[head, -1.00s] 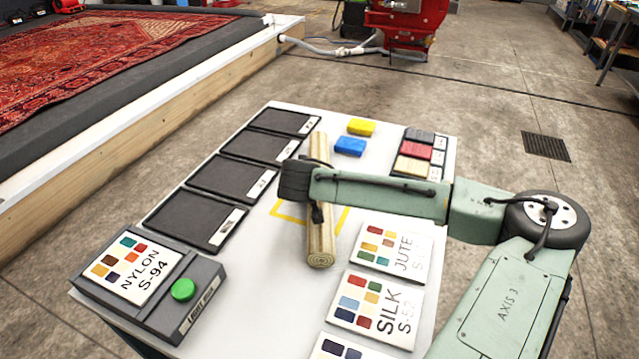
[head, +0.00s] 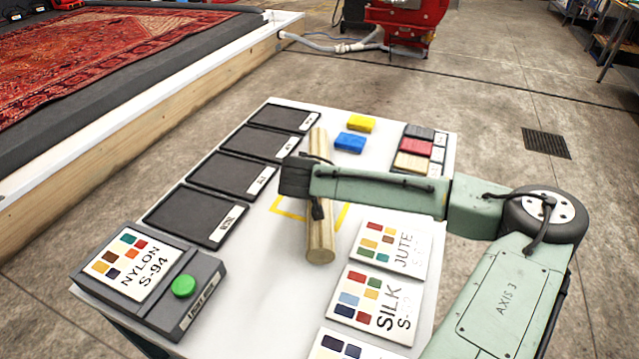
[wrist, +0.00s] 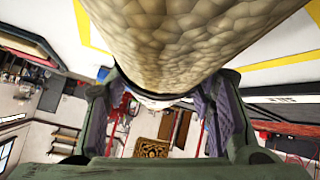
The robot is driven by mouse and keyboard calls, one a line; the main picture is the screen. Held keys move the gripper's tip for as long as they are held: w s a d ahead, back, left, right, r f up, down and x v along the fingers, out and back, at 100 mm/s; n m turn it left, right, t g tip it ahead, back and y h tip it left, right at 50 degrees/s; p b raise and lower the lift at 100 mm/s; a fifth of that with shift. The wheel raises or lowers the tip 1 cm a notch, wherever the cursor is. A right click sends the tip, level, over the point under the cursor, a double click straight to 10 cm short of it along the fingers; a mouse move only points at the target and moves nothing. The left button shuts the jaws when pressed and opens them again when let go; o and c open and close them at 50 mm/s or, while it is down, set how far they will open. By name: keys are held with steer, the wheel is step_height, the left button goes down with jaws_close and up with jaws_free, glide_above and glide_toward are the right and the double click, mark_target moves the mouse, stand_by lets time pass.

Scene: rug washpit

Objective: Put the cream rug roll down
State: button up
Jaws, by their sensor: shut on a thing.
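The cream rug roll (head: 320,237) is a long pale cylinder lying lengthwise over the white table (head: 262,300), across a yellow outlined square (head: 288,209). My gripper (head: 313,190) reaches in from the right and is shut on the roll near its middle; the arm hides part of it. I cannot tell whether the roll touches the table top. In the wrist view the roll (wrist: 172,40) fills the top middle, with its mottled surface between the two fingers of my gripper (wrist: 165,105). Yellow lines show on both sides of it there.
Several dark trays (head: 196,214) line the table's left side. A grey box with a green button (head: 183,286) stands at the front left. Blue (head: 351,142) and yellow (head: 361,124) blocks lie behind right of the roll. Sample cards (head: 375,305) lie to its right.

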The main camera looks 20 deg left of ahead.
steer(key=c, duration=0.5)
jaws_close()
steer(key=shift+r, duration=0.15)
